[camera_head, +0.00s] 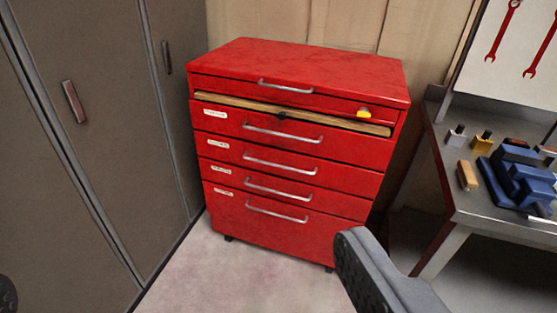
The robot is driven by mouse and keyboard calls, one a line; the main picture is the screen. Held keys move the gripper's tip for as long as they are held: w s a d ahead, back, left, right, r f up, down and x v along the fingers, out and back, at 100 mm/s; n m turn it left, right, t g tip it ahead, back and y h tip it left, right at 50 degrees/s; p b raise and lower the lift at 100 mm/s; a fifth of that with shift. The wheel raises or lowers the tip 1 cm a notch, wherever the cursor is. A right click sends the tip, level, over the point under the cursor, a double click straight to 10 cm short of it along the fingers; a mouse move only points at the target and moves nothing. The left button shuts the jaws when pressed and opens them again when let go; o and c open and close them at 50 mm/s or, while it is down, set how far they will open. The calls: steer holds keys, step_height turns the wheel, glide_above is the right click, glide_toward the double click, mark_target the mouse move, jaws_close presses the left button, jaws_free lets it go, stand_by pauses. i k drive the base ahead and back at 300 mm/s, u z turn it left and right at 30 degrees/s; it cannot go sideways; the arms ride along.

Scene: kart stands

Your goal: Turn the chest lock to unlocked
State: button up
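The red tool chest (290,150) stands against the back wall, seen from its front and slightly above. A small yellow part, seemingly the chest lock (364,113), sits at the right end of the top drawer front; its setting is too small to read. My gripper (178,266) is open and empty, well in front of the chest. Its right finger shows large at the bottom right, and only a dark tip shows at the lower left edge. Neither finger touches the chest.
Grey lockers (90,130) line the left side. A metal workbench (470,212) on the right holds a blue vise (520,180) and small tools. A pale wooden strip (235,103) runs above the second drawer. Bare floor (260,275) lies before the chest.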

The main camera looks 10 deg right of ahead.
mark_target(363, 113)
steer(key=z, duration=0.05)
steer(key=k, duration=0.6)
steer(key=u, duration=0.2)
steer(key=i, duration=1.6)
steer(key=z, duration=0.6)
